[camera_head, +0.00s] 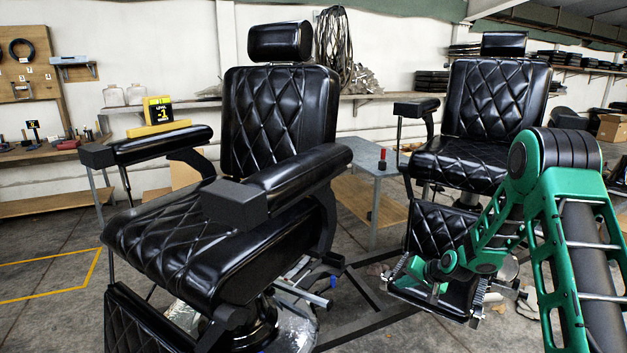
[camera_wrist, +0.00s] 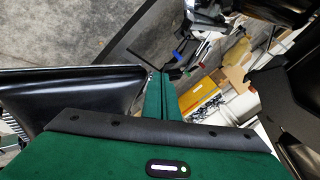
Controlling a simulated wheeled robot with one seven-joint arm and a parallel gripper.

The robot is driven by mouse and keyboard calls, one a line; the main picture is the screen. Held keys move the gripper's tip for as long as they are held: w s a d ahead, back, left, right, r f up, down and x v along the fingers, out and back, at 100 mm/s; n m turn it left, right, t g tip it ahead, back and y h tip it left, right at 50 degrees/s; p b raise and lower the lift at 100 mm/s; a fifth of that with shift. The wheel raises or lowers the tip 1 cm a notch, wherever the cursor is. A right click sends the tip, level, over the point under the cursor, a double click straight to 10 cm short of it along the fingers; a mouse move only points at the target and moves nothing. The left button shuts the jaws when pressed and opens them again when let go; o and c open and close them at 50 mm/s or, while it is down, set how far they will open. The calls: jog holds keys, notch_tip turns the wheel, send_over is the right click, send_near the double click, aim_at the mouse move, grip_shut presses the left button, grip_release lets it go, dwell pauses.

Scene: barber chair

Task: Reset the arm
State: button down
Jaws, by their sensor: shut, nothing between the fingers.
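My green arm (camera_head: 507,212) enters at the right of the head view, bends at a black joint and reaches down in front of the right-hand barber chair (camera_head: 495,105). My gripper shows at the middle of the wrist view (camera_wrist: 159,76), its two green fingers together with nothing between them. In the head view the arm's far end is low, before that chair's leg and footrest area; its fingers are too small there to make out. The left-hand barber chair (camera_head: 283,120) stands to the left, black, with quilted padding and armrests.
A small grey side table (camera_head: 372,158) stands between the chairs. The left-hand chair's armrest (camera_head: 285,178) juts out near the centre. Dark metal bars (camera_head: 375,325) and scattered objects lie on the floor. A wall shelf and workbench are at the back. Open floor (camera_head: 45,300) shows at the left.

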jog(key=s+d+r+g+h, duration=0.2)
jog(key=s+d+r, duration=0.4)
jog(key=s+r, duration=0.45)
jog(key=s+d+r+g+h, duration=0.2)
jog(key=s+d+r, duration=0.45)
jog(key=s, duration=0.75)
jog(key=s+r+g, duration=0.1)
jog(key=s+r, duration=0.2)
jog(key=s, duration=1.1)
jog(key=s+a+r+m+g, duration=0.1)
jog(key=s+r, duration=0.3)
jog(key=s, duration=1)
jog(key=shift+s+a+r+g, duration=0.25)
jog(key=shift+a+g, duration=0.05)
jog(key=shift+g, duration=0.4)
